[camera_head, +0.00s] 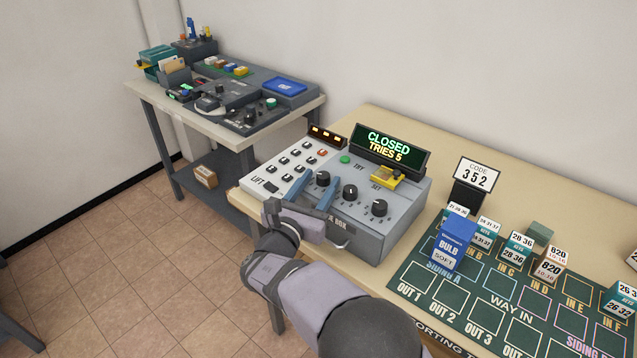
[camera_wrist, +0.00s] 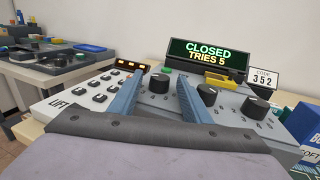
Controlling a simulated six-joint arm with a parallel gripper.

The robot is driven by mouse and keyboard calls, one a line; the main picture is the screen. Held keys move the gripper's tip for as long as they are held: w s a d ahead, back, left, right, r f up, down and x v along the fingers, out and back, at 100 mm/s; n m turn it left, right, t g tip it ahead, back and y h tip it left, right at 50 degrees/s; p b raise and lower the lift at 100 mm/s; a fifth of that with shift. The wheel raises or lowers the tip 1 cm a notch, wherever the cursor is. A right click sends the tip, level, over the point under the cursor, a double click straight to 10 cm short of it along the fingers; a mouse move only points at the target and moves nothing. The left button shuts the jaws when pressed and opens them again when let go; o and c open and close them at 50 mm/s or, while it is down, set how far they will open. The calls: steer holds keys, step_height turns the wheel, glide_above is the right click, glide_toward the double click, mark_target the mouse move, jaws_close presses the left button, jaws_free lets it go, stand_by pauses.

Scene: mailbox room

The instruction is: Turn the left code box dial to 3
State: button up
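The grey code box (camera_head: 370,235) stands on the near table with three black dials in a row. The left dial (camera_head: 323,178) also shows in the wrist view (camera_wrist: 159,83). I cannot read its setting. The middle dial (camera_head: 350,192) and right dial (camera_head: 379,208) are to its right. My gripper (camera_head: 320,185) is open, its blue fingers on either side of the left dial with gaps visible in the wrist view. The display (camera_head: 388,146) reads CLOSED, TRIES 5. The code card (camera_head: 478,176) reads 3 5 2.
A white keypad panel marked LIFT (camera_head: 285,170) adjoins the box's left side. A yellow SET part (camera_head: 388,176) and a green TRY button (camera_head: 345,159) sit behind the dials. The sorting board (camera_head: 480,285) with labelled blocks lies to the right. Another table (camera_head: 150,95) stands behind left.

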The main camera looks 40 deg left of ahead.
steer(key=c, duration=0.9)
steer(key=shift+f+b, duration=0.1)
steer(key=shift+b, duration=0.3)
steer(key=n+y+b, duration=0.1)
steer(key=g+y+b, duration=0.1)
steer(key=b, duration=0.1)
steer(key=shift+w+d+f+n+y, duration=0.1)
steer(key=shift+w+d+n+y, duration=0.05)
steer(key=shift+d+n+y, duration=0.2)
steer(key=n+g+y+b, duration=0.1)
steer(key=b, duration=0.2)
steer(key=shift+y+b, duration=0.25)
steer(key=shift+b, duration=0.05)
steer(key=shift+n+y+b, duration=0.3)
steer(key=shift+n, duration=0.05)
steer(key=shift+r, duration=0.25)
